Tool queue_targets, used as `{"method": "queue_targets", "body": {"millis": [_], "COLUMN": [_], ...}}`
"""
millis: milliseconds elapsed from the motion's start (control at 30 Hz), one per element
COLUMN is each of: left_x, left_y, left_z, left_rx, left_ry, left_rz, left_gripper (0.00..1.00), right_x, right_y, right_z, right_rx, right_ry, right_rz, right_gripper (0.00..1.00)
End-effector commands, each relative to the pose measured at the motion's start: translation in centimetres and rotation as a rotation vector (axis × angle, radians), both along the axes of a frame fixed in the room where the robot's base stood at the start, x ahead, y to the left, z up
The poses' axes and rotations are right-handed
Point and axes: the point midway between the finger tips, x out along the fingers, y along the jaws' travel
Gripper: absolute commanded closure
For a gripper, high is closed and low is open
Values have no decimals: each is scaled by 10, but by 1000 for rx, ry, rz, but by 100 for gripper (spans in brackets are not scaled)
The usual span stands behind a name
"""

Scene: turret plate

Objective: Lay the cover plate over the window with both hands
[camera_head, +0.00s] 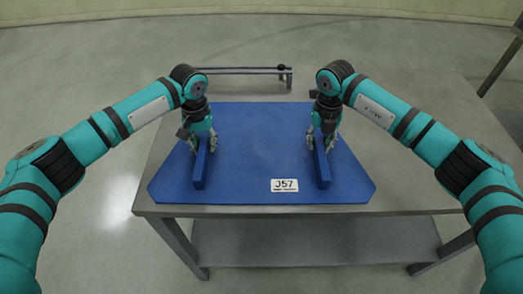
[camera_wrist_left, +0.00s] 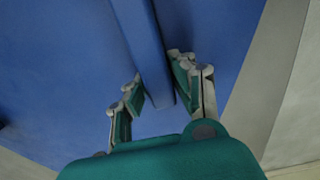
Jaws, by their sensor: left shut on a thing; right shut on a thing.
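The blue cover plate (camera_head: 262,150) lies or is held over the grey table, with a white label reading "J57" (camera_head: 284,185) near its front edge. It has two raised blue bars, a left handle (camera_head: 200,170) and a right handle (camera_head: 322,168). My left gripper (camera_head: 202,143) is shut on the left handle from above. In the left wrist view the handle (camera_wrist_left: 150,55) runs between my left fingers (camera_wrist_left: 155,95). My right gripper (camera_head: 323,138) is shut on the right handle. No window shows; whether the plate touches the table I cannot tell.
The grey table (camera_head: 420,195) has bare top to the right of the plate and a narrow strip in front. A lower shelf (camera_head: 315,242) is beneath. A low metal rail (camera_head: 245,70) stands behind the table. Part of another frame (camera_head: 502,65) shows at the upper right.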

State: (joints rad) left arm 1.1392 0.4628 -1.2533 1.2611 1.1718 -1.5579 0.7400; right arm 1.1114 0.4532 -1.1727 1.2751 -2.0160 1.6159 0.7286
Motion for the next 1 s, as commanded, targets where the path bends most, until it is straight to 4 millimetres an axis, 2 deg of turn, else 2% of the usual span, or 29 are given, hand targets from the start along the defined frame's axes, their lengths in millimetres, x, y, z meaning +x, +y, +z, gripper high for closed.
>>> {"method": "queue_targets", "body": {"millis": [567, 767, 1000], "left_x": [1, 1, 1], "left_y": [0, 0, 1], "left_z": [4, 15, 38], "left_rx": [0, 0, 0], "left_ry": [-2, -2, -2], "left_rz": [1, 1, 1], "left_gripper": [100, 100, 100], "right_x": [1, 1, 1], "right_y": [0, 0, 0], "right_z": [4, 15, 38], "right_rx": [1, 1, 0], "right_ry": [-3, -3, -3], "right_rz": [-1, -1, -1], "right_gripper": [100, 100, 100]}}
